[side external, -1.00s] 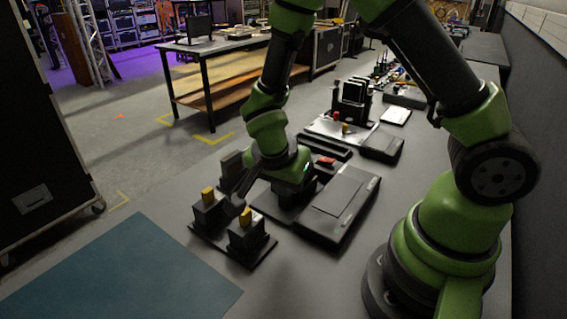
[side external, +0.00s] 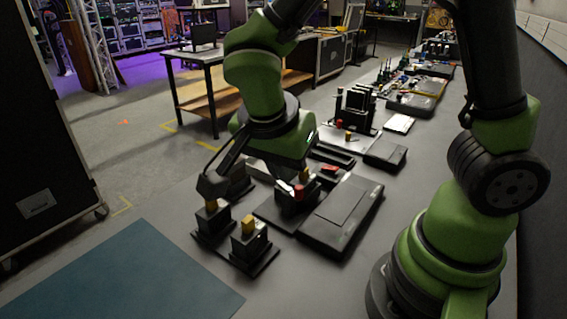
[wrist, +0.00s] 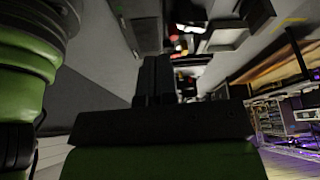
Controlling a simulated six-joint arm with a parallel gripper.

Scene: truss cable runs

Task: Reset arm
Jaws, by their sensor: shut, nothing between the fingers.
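My gripper (side external: 212,186) hangs from the green wrist in the side external view, pointing down and left. Its dark fingers also show in the wrist view (wrist: 154,78), shut together with nothing between them. In the side external view its tips are near the black block with a yellow top (side external: 210,222); I cannot tell whether they touch. A second yellow-topped block (side external: 249,245) stands beside it on the same dark plate. A dark block with red and yellow parts (side external: 297,193) stands to the right, below my wrist.
A flat black case (side external: 341,210) lies right of the blocks. A teal mat (side external: 125,275) covers the front left. Farther back are a black rack unit (side external: 355,108), a small dark box (side external: 386,155) and several small parts. A wall runs along the right.

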